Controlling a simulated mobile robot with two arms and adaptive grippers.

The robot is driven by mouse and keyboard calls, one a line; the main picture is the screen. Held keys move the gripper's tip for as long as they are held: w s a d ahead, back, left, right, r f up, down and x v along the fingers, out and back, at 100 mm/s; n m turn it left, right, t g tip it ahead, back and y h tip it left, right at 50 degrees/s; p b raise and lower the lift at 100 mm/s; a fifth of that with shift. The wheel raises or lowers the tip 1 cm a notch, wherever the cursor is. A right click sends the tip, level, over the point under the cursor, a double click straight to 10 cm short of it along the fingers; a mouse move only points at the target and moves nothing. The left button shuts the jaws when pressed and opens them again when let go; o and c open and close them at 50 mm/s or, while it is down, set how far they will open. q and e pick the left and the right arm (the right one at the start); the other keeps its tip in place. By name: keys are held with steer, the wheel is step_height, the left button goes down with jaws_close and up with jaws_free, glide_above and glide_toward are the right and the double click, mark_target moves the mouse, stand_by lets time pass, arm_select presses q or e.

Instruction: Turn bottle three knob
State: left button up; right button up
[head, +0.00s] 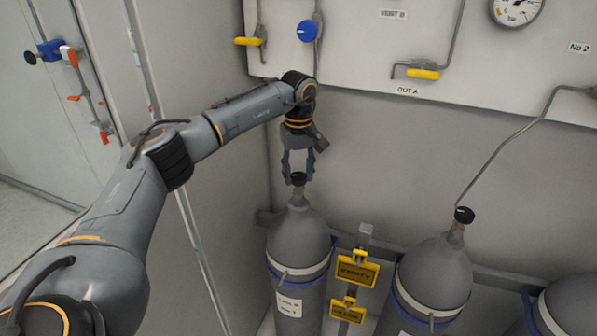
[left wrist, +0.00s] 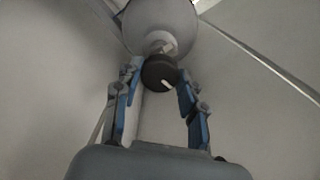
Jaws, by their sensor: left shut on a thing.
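My left gripper (head: 297,170) points down over the leftmost grey bottle (head: 299,240), its fingers closed around the black knob (head: 298,179) on top. In the left wrist view this knob (left wrist: 160,73), with a white mark on its face, sits between the two blue-padded fingertips (left wrist: 158,82). A middle grey bottle (head: 434,275) has its own black knob (head: 464,215) with a bent pipe rising from it. I cannot read which bottle is number three. My right gripper is out of view.
Another grey bottle (head: 572,305) is cut off at the right edge. Yellow signs (head: 357,270) hang between the left two bottles. A wall panel (head: 350,40) above carries a blue knob (head: 307,31), yellow-handled valves and a gauge (head: 517,8). A side wall stands close to the left arm.

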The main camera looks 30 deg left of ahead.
arm_select(q)
steer(key=n, duration=0.4)
steer(key=shift+n, duration=0.3)
steer(key=n, duration=0.3)
steer(key=shift+n+p, duration=0.3)
steer(key=shift+p, duration=0.1)
steer(key=n, duration=0.4)
steer(key=shift+n, duration=0.3)
steer(key=n, duration=0.4)
steer(key=shift+n+p, duration=0.3)
steer(key=n, duration=0.8)
steer(key=shift+p, duration=0.35)
steer(key=n, duration=0.4)
steer(key=shift+n, duration=0.3)
steer(key=shift+n+p, duration=0.35)
steer(key=shift+n, duration=1.65)
